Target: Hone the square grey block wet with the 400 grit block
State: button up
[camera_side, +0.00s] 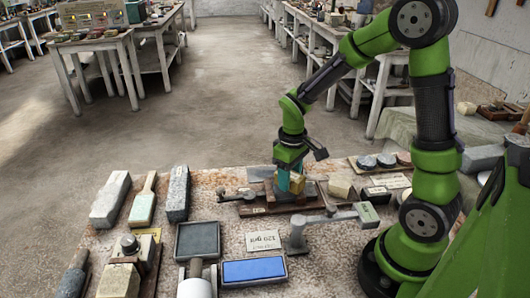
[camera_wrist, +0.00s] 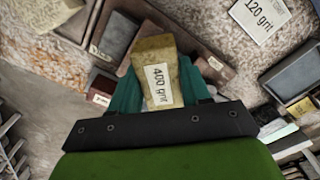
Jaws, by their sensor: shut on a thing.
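My gripper (camera_side: 290,180) has teal fingers and is shut on the yellowish 400 grit block (camera_side: 298,184). In the wrist view the block (camera_wrist: 157,68) sits between the fingers, with its white "400 grit" label facing the camera. A low grey block (camera_side: 260,173), which seems to be the square one, lies just left of my gripper in a brown wooden fixture (camera_side: 275,207). The gripper partly hides the fixture. I cannot tell whether the held block touches the grey block. I cannot tell if any surface is wet.
A "120 grit" card (camera_side: 264,240), a dark tray (camera_side: 197,240) and a blue slab (camera_side: 254,271) lie toward the camera. A metal arm-like part (camera_side: 335,217) stands right of the card. Long stones (camera_side: 178,194) lie at left. A cream block (camera_side: 340,188) sits right of my gripper.

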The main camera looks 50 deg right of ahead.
jog(key=shift+f, duration=0.35)
jog(key=shift+w, duration=0.1)
jog(key=shift+w, duration=1)
jog(key=shift+s, duration=2.25)
jog(key=shift+w+f, duration=0.1)
jog(key=shift+w, duration=2.2)
jog(key=shift+s, duration=2.35)
jog(key=shift+w, duration=0.1)
